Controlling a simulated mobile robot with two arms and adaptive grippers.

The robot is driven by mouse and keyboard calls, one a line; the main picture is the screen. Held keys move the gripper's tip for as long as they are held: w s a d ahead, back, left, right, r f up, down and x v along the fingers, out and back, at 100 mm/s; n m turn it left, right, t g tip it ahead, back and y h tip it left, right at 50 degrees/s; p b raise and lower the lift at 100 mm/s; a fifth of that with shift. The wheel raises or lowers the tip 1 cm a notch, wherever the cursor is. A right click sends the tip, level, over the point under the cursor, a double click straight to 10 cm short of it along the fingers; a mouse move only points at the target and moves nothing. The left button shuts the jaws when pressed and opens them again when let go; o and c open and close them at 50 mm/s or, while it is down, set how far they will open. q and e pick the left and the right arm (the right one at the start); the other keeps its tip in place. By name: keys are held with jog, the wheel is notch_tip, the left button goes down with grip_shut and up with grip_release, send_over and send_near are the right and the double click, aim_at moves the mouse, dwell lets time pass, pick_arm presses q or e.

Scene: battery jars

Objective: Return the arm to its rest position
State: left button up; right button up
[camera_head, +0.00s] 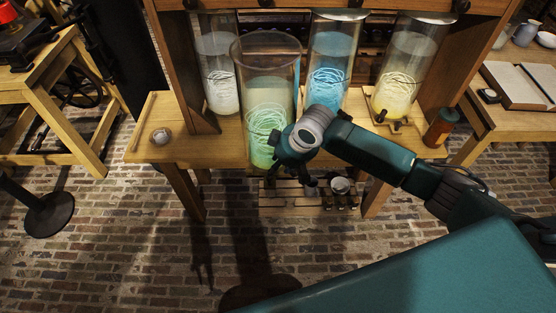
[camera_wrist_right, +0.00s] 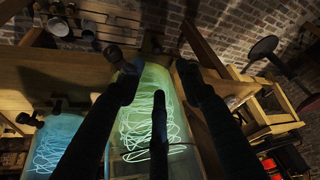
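My right gripper (camera_head: 292,172) comes in from the right in the head view, in front of the lower right of a tall glass jar (camera_head: 268,88) with green glowing coils. In the right wrist view, its dark fingers (camera_wrist_right: 157,76) are spread apart and open, with the green jar (camera_wrist_right: 178,135) behind them. I cannot tell whether any finger touches the glass. The green jar stands upright at the front of the wooden bench (camera_head: 222,148); its lower right side is partly hidden by my gripper. My left gripper is in neither view.
Behind stand a white-coil jar (camera_head: 216,70), a blue-coil jar (camera_head: 328,75) and a yellow-coil jar (camera_head: 402,72), in a wooden frame (camera_head: 172,60). A small orange-brown container (camera_head: 440,127) is at the bench's right end. The brick floor (camera_head: 130,240) in front is largely open.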

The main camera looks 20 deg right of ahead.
jog(key=shift+s, duration=0.1)
jog(key=s+a+f+y, duration=0.1)
jog(key=s+a, duration=0.7)
jog(key=s, duration=0.5)
jog(key=s+d+r+m+h, duration=0.1)
jog(key=s+d+m+h, duration=0.25)
jog(key=s+d, duration=1.05)
jog(key=s+a+f+g+b, duration=0.1)
jog(key=s+f, duration=0.1)
jog(key=f, duration=1.2)
jog(key=s+a+f+g+b, duration=0.1)
jog(key=s+f+b, duration=0.1)
jog(key=f, duration=1.2)
jog(key=s+d+f+g+b, duration=0.1)
jog(key=s+d+f+b, duration=0.1)
jog(key=s+f, duration=1.5)
jog(key=shift+d+f, duration=0.5)
jog(key=shift+f, duration=0.45)
